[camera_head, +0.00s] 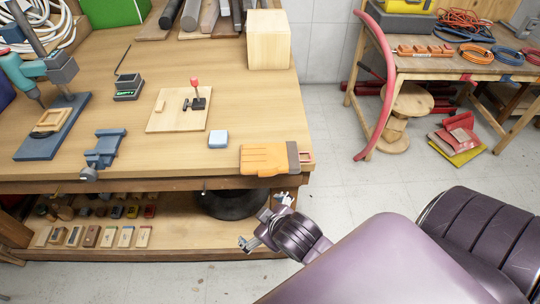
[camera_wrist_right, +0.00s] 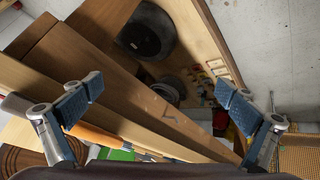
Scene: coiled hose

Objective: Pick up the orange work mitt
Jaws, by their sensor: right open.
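The orange work mitt (camera_head: 265,160) lies flat at the front right corner of the wooden workbench, its grey-brown cuff toward the right edge. In the right wrist view an orange strip (camera_wrist_right: 97,135), likely the mitt, shows partly behind the left finger and the bench edge. My right gripper (camera_head: 263,221) is open and empty, in front of the bench edge and below the mitt, apart from it. Its two fingers also stand wide apart in the right wrist view (camera_wrist_right: 157,104). My left gripper is not in view.
The bench front edge (camera_head: 180,178) lies between my right gripper and the mitt. A lower shelf (camera_head: 160,228) holds small items.

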